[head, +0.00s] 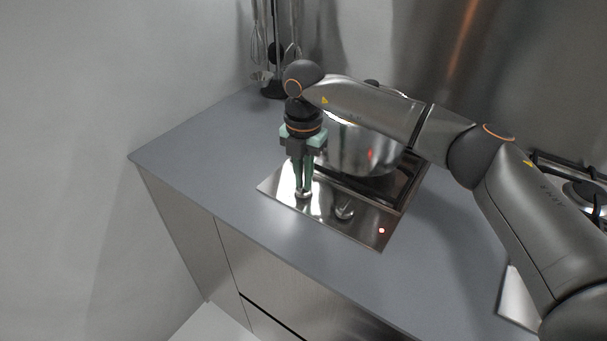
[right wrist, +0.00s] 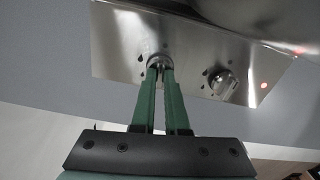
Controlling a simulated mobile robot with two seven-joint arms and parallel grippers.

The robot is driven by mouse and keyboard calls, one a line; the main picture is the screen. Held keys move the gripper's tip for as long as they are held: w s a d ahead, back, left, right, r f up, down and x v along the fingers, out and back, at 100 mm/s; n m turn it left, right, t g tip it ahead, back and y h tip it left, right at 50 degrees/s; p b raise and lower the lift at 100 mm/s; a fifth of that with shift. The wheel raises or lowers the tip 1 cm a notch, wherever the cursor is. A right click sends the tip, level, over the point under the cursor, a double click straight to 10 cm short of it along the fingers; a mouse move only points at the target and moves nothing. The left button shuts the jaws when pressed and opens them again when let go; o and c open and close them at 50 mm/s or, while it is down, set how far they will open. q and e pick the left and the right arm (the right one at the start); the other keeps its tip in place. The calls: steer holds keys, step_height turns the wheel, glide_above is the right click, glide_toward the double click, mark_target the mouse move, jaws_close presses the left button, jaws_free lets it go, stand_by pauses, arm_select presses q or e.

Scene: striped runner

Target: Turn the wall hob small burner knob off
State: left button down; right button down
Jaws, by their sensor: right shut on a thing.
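The wall hob (head: 362,221) is a steel panel set in the grey counter, with two knobs along its front strip. My right gripper (head: 303,190) points down from above and is shut on the left knob (right wrist: 158,62), its green fingers on either side of it. The fingers hide part of this knob. The other knob (head: 344,211) stands free to the right; it also shows in the right wrist view (right wrist: 223,84). A red light (head: 381,231) glows at the panel's right end. My left gripper is not in view.
A large steel pot (head: 365,150) stands on the hob just behind the knobs, close to my right arm. Utensils (head: 274,50) hang at the back wall. Another hob (head: 585,190) lies at the far right. The counter's left part is clear.

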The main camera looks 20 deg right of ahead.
steer(key=shift+m, duration=0.7)
steer(key=shift+w, duration=0.1)
steer(key=c, duration=0.9)
jaws_free()
steer(key=shift+r, duration=0.1)
step_height(320, 180, up, 12)
steer(key=shift+r, duration=0.2)
